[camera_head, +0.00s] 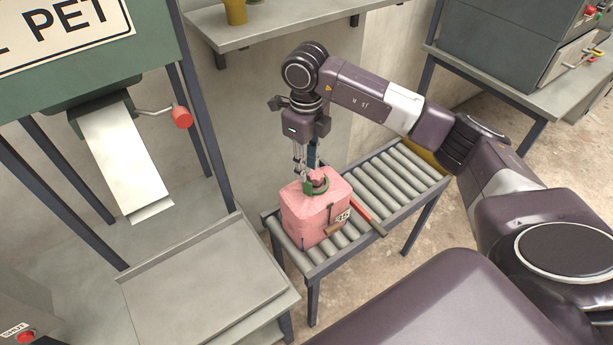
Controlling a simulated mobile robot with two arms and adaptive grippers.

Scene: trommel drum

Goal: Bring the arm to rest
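My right arm reaches in from the right, and my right gripper (305,168) points down over the roller conveyor. Its fingertips are right at the top of a pink block-shaped bundle (309,214). A green ring-like piece (316,187) with something reddish-brown inside lies on top of the bundle. The fingers look narrow and partly overlap, so I cannot tell whether they are open or shut, or touching the green piece. My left gripper is not in view.
The bundle stands on the near end of the roller conveyor (393,178), beside a red bar (361,213). A green machine with a chute (125,160) and red-knobbed lever (181,117) stands left, above a grey tray table (205,290). A shelf (270,27) hangs behind my gripper.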

